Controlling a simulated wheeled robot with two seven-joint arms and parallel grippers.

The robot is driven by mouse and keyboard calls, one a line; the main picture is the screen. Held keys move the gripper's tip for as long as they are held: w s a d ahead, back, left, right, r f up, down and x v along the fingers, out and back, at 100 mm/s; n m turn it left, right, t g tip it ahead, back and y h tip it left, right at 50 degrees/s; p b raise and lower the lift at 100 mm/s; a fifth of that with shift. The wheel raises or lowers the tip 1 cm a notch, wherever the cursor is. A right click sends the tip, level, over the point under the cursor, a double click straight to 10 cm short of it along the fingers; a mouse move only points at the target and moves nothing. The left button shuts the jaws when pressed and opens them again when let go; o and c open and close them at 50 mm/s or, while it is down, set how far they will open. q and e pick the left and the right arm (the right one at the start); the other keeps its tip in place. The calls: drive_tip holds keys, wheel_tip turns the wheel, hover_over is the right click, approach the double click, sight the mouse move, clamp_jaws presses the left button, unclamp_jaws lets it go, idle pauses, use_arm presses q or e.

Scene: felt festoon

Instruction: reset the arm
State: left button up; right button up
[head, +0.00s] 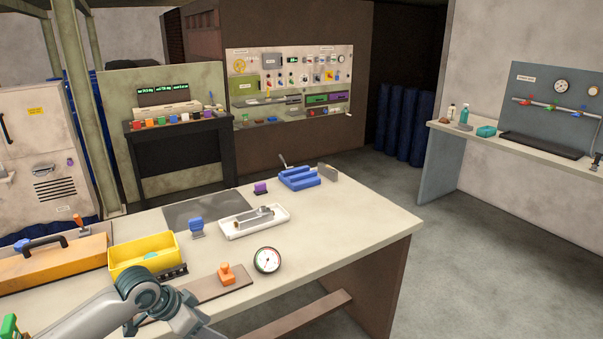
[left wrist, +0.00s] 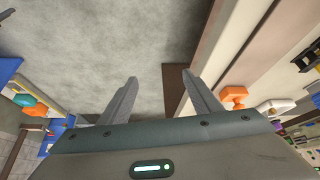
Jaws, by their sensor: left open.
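My left arm comes in at the bottom left of the head view and reaches to the table's front edge. Its fingertips do not show clearly there. In the left wrist view my left gripper (left wrist: 160,77) is open, its two fingers apart with nothing between them. Grey floor (left wrist: 100,40) lies beyond the fingers, beside the table edge. An orange block-shaped item (left wrist: 234,96) shows to the right of the fingers, apart from them. My right gripper is in neither view.
The worktable (head: 335,235) holds a yellow bin (head: 143,250), an orange stamp-like item (head: 226,274), a round gauge (head: 267,260), a white tray (head: 237,229), a blue fixture (head: 300,181) and an orange toolbox (head: 55,264). The table's right end is clear.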

use_arm(q)
drive_tip(key=w+a+f+n+t, duration=0.1)
drive_tip(key=w+a+f+n, duration=0.15)
drive_tip(key=f, duration=0.85)
drive_tip(key=s+a+f+n+y, duration=0.15)
drive_tip(key=s+f, duration=0.25)
drive_tip(key=f, duration=0.6)
drive_tip(key=s+a+f+n+y+b, duration=0.15)
drive_tip(key=s+f, duration=0.25)
drive_tip(key=f, duration=0.5)
drive_tip(key=s+a+f+n, duration=0.15)
drive_tip(key=s+f, duration=0.25)
drive_tip(key=f, duration=0.6)
drive_tip(key=s+f+g+y, duration=0.1)
drive_tip(key=s+f, duration=0.6)
drive_tip(key=s, duration=0.3)
drive_tip(key=s+f+g, duration=0.1)
drive_tip(key=s+f, duration=0.6)
drive_tip(key=s, duration=0.2)
drive_tip(key=s+d+f, duration=0.1)
drive_tip(key=s+f, duration=0.1)
drive_tip(key=s, duration=0.7)
drive_tip(key=s+d+f+g, duration=0.1)
drive_tip(key=s+f, duration=0.1)
drive_tip(key=s, duration=0.7)
drive_tip(key=s+d+f+g+b, duration=0.1)
drive_tip(key=s+f, duration=0.2)
drive_tip(key=s, duration=0.6)
drive_tip(key=shift+s+d+y, duration=0.3)
drive_tip(key=shift+d, duration=0.05)
